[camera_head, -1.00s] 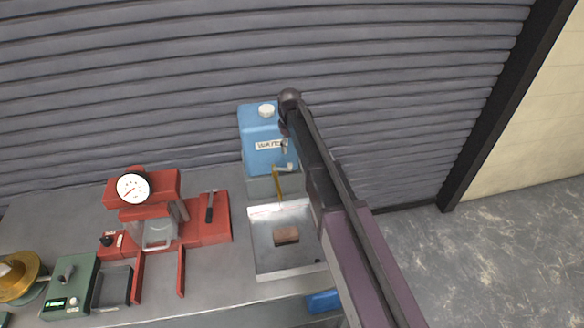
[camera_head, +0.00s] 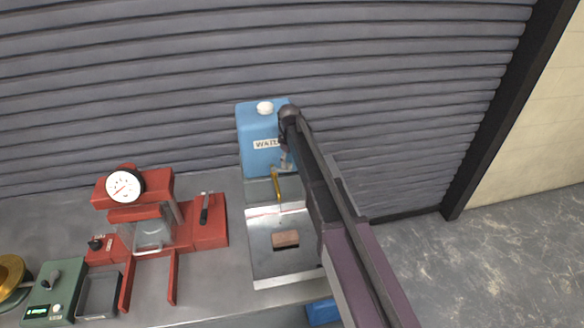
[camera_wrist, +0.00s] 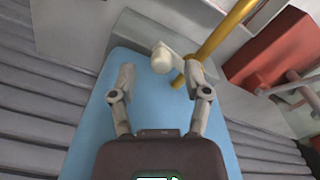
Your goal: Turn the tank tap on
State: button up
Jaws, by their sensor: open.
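The blue water tank (camera_head: 258,125) stands at the back of the bench, with a white cap and a partly hidden label. Its tap has a brass spout (camera_head: 278,187), also large in the wrist view (camera_wrist: 228,28). The tap's pale lever knob (camera_wrist: 161,60) shows in the wrist view, between and just beyond my fingertips. My gripper (camera_wrist: 160,72) is open and empty over the blue tank. The right finger's tip is close to the tap's base; I cannot tell whether they touch. In the head view, my gripper (camera_head: 285,160) is just above the tap, and my arm hides the tank's right side.
A metal tray (camera_head: 263,262) with a brown block (camera_head: 286,239) sits below the tap. A red machine with a gauge (camera_head: 125,186) stands to the left, beside a green device (camera_head: 52,295). A grey shutter (camera_head: 400,60) rises behind. Clear floor lies to the right.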

jog(key=shift+f+b, duration=0.3)
jog(key=shift+f, duration=0.25)
grip_shut()
jog(key=shift+d, duration=0.2)
jog(key=shift+a, duration=0.15)
